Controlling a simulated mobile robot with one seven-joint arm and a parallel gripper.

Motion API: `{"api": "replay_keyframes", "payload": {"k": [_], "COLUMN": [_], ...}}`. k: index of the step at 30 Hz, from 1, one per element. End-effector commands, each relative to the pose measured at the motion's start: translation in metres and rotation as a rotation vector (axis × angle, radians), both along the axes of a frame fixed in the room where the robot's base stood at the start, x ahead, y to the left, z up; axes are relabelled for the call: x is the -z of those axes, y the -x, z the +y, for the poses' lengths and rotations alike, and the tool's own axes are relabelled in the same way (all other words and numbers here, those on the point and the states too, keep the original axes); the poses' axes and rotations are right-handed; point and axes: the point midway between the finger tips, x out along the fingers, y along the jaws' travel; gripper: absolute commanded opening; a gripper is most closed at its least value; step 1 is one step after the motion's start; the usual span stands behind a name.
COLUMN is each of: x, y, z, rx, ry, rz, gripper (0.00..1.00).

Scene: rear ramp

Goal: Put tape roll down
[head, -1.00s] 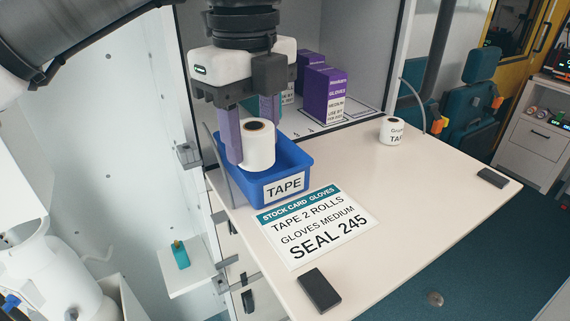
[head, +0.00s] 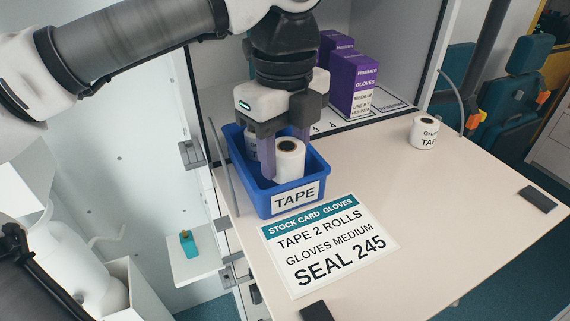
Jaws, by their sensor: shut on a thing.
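A white tape roll (head: 289,161) with a dark core stands upright inside the blue bin labelled TAPE (head: 270,204). My gripper (head: 286,158) points down into the bin, and its purple fingers are shut on this roll. Whether the roll touches the bin floor is hidden by the front wall. Behind my left finger, another white roll (head: 252,147) shows partly in the bin. A further tape roll (head: 424,133) stands on the worktop at the right, apart from the bin.
A stock card (head: 328,243) reading TAPE 2 ROLLS, GLOVES MEDIUM, SEAL 245 lies in front of the bin. Purple glove boxes (head: 352,85) stand in the cabinet behind. Dark blocks (head: 537,199) sit at the worktop's edges. The worktop's right middle is clear.

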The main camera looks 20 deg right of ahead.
Motion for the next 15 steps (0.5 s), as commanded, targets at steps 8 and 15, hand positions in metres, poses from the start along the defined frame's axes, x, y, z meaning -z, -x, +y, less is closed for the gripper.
{"api": "replay_keyframes", "payload": {"k": [8,15], "x": [0.033,0.035], "y": [0.000,0.000], "z": [0.000,0.000], "rx": [0.001,0.000], "ry": [0.000,0.000], "rz": [0.001,0.000], "gripper": [0.20,0.20]}}
